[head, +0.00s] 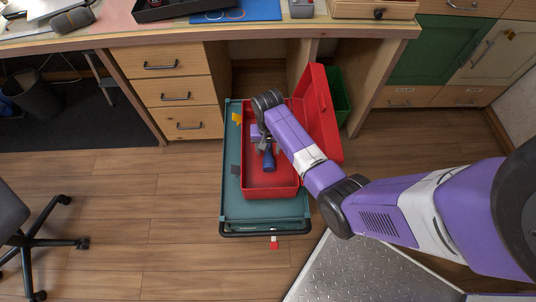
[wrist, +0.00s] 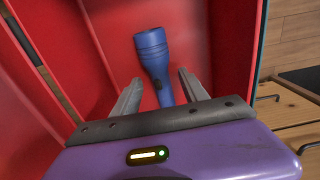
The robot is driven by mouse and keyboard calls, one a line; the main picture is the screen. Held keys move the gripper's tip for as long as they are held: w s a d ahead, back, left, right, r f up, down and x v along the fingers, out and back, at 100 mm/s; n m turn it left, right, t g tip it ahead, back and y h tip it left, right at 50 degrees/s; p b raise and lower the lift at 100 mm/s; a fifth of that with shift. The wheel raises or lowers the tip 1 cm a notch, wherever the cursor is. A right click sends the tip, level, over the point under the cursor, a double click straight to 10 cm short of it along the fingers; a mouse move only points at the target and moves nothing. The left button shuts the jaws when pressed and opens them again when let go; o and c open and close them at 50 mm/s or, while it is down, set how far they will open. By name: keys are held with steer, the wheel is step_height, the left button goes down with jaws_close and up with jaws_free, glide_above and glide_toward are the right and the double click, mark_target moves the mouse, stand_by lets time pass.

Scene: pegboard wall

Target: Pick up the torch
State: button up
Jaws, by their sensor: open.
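The torch (wrist: 154,58) is blue with a wide head and a dark switch on its handle. It lies in the red toolbox, its head pointing away from my gripper in the wrist view. The torch also shows in the head view (head: 269,160), partly covered by my arm. My gripper (wrist: 155,92) is open, with its two grey fingers on either side of the handle's line and a gap to each. The handle's lower end is hidden behind the gripper body. In the head view my gripper (head: 264,146) is over the toolbox, mostly hidden by the arm.
The red toolbox (head: 270,192) has its lid (head: 318,110) open on the right. It stands on a teal cart (head: 231,205). Wooden drawers (head: 180,95) stand to the left and a green bin (head: 340,95) behind. An office chair (head: 30,235) is at far left.

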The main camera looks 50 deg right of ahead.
steer(key=shift+f, duration=0.65)
jaws_close()
steer(key=shift+r, duration=0.15)
